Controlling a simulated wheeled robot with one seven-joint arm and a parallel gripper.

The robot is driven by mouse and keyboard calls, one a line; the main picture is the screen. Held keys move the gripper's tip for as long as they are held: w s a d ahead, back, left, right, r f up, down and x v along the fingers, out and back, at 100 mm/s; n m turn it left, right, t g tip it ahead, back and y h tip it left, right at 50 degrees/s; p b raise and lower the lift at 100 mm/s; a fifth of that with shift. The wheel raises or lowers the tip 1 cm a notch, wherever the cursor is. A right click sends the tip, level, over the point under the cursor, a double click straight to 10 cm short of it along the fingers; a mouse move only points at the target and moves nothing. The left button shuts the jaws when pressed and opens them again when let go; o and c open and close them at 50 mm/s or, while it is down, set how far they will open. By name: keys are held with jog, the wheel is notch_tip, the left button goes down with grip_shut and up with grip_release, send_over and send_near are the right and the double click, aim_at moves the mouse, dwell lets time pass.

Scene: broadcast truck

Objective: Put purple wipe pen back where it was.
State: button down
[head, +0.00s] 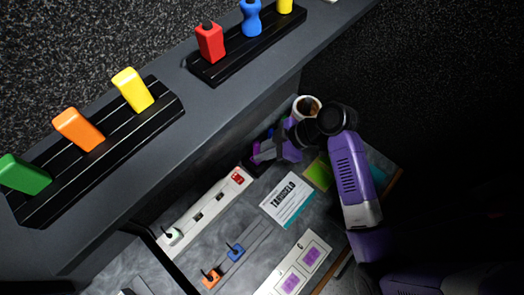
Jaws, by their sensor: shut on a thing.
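My gripper (262,155) is over the far part of the lower desk, beside the grey wall of the upper ledge. Its fingers point left and are shut on a small purple thing, which I take to be the purple wipe pen (256,147). Most of the pen is hidden by the fingers, and its tilt cannot be told. A small dark piece lies just below the fingertips; whether it touches the pen is unclear.
A white cup (307,106) stands close behind my gripper. A printed card (288,199), a green pad (318,174) and a white strip (208,212) lie nearby. The upper ledge (140,160) holds black racks with coloured blocks. Grey desk shows between the strip and card.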

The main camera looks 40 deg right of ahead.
jog(key=shift+f, duration=0.45)
jog(key=shift+f, duration=0.1)
jog(key=c, duration=1.6)
grip_release()
jog(key=shift+c, duration=0.2)
